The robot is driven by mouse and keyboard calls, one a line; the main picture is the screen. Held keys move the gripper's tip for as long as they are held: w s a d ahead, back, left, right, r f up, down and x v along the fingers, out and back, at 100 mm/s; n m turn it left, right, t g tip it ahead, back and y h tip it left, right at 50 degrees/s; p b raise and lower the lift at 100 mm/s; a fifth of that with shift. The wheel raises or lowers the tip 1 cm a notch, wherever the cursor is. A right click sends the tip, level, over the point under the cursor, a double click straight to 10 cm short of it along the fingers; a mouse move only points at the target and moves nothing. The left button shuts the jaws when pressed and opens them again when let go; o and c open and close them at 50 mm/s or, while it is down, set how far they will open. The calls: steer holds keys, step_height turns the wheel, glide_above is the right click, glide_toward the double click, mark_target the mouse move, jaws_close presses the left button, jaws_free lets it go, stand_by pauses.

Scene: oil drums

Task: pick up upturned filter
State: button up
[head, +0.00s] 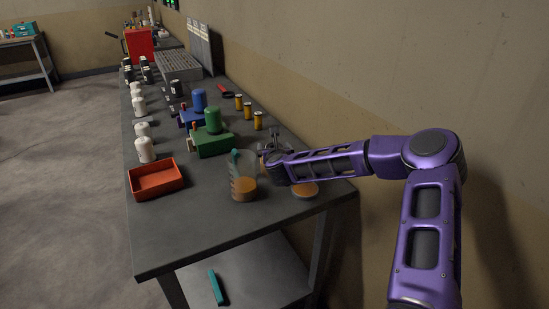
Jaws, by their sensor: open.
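Several filter-like cylinders stand on the grey workbench (190,236). White ones (145,150) line its left side. A green one (213,120) stands on a green block (212,142), and a blue one (199,100) is on a blue block (191,119) behind it. Which one is upturned is too small to tell. My gripper (268,148) is at the end of the purple arm, low over the bench's right side, right of the green block and behind the clear beaker. It is open; its fingers are small and partly hidden, and I see nothing held.
The clear beaker (244,190) holds amber liquid. An amber-filled dish (305,189) is at the right edge, partly under my arm. A red tray (156,179) is front left. Small yellow cylinders (258,121) stand near the wall. The bench's front is clear.

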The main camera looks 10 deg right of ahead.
steer(key=shift+c, duration=0.2)
jaws_close()
steer(key=shift+r, duration=0.1)
stand_by(0.4)
